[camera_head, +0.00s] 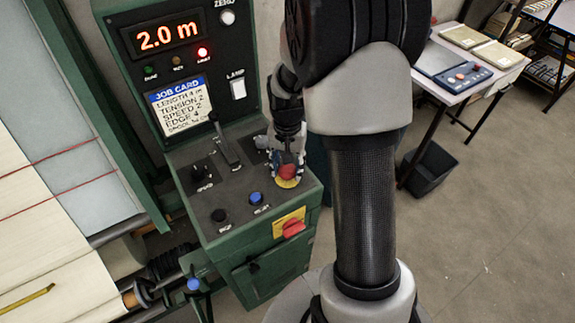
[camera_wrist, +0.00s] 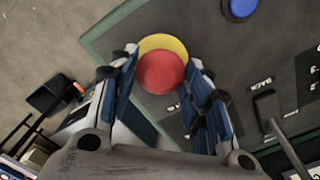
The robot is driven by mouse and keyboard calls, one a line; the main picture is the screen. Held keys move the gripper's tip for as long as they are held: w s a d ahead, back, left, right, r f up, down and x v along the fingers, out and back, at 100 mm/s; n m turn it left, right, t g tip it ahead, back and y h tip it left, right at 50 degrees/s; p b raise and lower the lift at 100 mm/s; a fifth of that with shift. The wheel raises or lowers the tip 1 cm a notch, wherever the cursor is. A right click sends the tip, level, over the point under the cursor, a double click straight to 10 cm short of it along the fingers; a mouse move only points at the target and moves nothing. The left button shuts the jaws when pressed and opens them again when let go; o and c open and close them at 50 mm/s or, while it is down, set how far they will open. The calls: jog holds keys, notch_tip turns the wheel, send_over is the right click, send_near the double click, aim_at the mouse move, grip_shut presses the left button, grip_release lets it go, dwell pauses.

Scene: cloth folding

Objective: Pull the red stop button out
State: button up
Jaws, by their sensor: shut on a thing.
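The red stop button (camera_head: 286,171) sits on a yellow round base (camera_head: 288,183) at the right side of the green console's top panel. It also shows in the wrist view (camera_wrist: 161,72), with its yellow base (camera_wrist: 163,43) behind it. My gripper (camera_head: 287,165) is over the button from above. In the wrist view my gripper (camera_wrist: 160,80) has one finger on each side of the red cap, shut on it. Whether the button is up or down cannot be told.
The green console (camera_head: 250,235) carries a blue button (camera_head: 256,198), a black knob (camera_head: 219,215), a lever (camera_head: 225,145) and a red switch on a yellow plate (camera_head: 292,227). The upright panel with a lit display (camera_head: 168,36) stands behind. A table (camera_head: 470,65) and a black bin (camera_head: 428,168) stand right.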

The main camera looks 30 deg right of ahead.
aim_at(287, 169)
grip_shut()
jog(key=shift+r+p, duration=0.7)
jog(key=shift+r, duration=0.05)
jog(key=shift+w, duration=0.15)
jog(key=o, duration=0.6)
grip_release()
notch_tip(287, 169, up, 12)
